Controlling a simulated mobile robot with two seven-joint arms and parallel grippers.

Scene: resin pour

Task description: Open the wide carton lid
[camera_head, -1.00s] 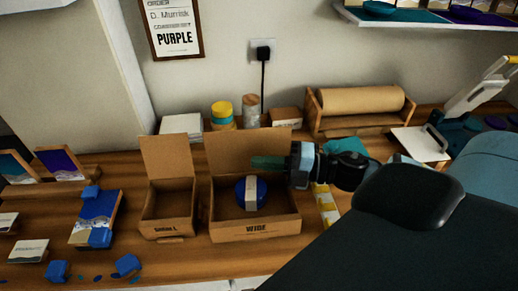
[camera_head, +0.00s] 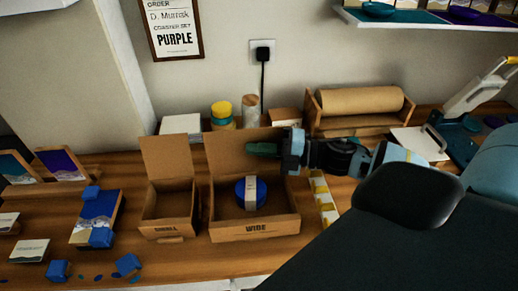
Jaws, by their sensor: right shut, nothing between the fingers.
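A round blue stack with a pale band (camera_head: 240,192) lies inside the carton. My right gripper (camera_head: 252,149) is shut and empty, its green fingertips in front of the upper part of the raised lid. I cannot tell whether they touch it. My left gripper is not in view.
A small carton (camera_head: 160,226) with its lid up stands just left. A paper roll on a wooden holder (camera_head: 365,101) is at the back right. Yellow-and-white strips (camera_head: 322,195) lie right of the wide carton. Blue blocks (camera_head: 128,264) are at the front left.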

